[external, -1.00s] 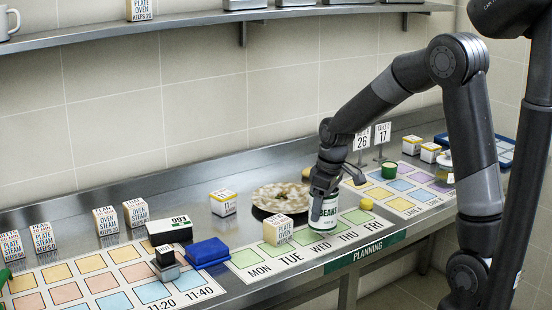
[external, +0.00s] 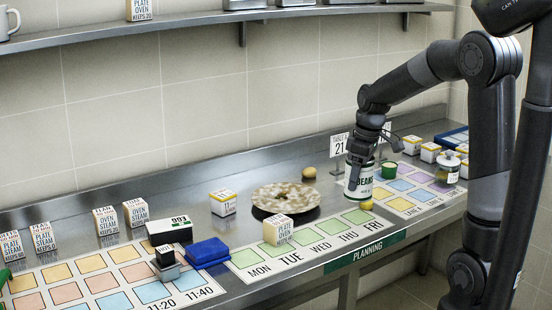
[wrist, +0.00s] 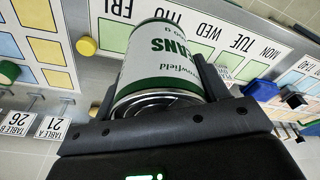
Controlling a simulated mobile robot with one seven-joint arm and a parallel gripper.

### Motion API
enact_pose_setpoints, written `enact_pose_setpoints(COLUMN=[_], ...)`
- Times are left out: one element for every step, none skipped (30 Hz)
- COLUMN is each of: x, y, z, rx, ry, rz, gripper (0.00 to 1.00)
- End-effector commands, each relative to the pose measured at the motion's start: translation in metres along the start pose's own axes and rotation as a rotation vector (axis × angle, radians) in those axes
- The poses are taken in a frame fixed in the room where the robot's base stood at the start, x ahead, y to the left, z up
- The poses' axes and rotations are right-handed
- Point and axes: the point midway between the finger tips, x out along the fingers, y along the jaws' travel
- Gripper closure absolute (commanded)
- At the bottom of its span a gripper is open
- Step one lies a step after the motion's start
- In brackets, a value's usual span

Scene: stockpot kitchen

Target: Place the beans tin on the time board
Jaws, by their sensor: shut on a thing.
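The beans tin (external: 357,182) is white with green bands and green lettering. My gripper (external: 362,158) is shut on it and holds it roughly upright around the right end of the weekday strip, near FRI. In the wrist view the tin (wrist: 160,62) sits between the two fingers, its metal end facing the camera. I cannot tell whether it hangs clear of the counter. The time board (external: 118,283) lies at the front left with yellow, pink and blue squares and the labels 11:20 and 11:40. It is well to the left of my gripper.
The weekday strip (external: 318,248) bears a small box (external: 278,230). A round patterned plate (external: 286,198) lies behind. Table cards (external: 339,147) stand near the tin.

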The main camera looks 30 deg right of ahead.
Motion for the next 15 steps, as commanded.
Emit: enact_pose_setpoints(x=[0.001, 0.001, 0.002, 0.003, 0.003, 0.004, 0.005, 0.006, 0.008, 0.009, 0.01, 0.012, 0.014, 0.015, 0.018], y=[-0.004, -0.007, -0.012, -0.017, -0.022, -0.03, -0.037, -0.044, -0.054, -0.063, -0.072, -0.085, -0.095, -0.105, -0.12], z=[-0.019, -0.03, -0.047, -0.06, -0.074, -0.093, -0.107, -0.121, -0.139, -0.152, -0.165, -0.182, -0.194, -0.206, -0.222], rx=[-0.025, -0.039, -0.06, -0.075, -0.092, -0.115, -0.131, -0.148, -0.171, -0.186, -0.203, -0.226, -0.242, -0.258, -0.28], ry=[0.0, -0.001, -0.001, -0.001, -0.002, -0.003, -0.002, -0.002, -0.003, -0.003, -0.002, -0.003, -0.003, -0.002, -0.003], rz=[-0.003, -0.005, -0.007, -0.009, -0.011, -0.015, -0.017, -0.018, -0.022, -0.024, -0.026, -0.029, -0.031, -0.033, -0.036], gripper=[0.71, 0.71, 0.71, 0.71, 0.71, 0.71, 0.71, 0.71, 0.71, 0.71, 0.71, 0.71, 0.71, 0.71, 0.71])
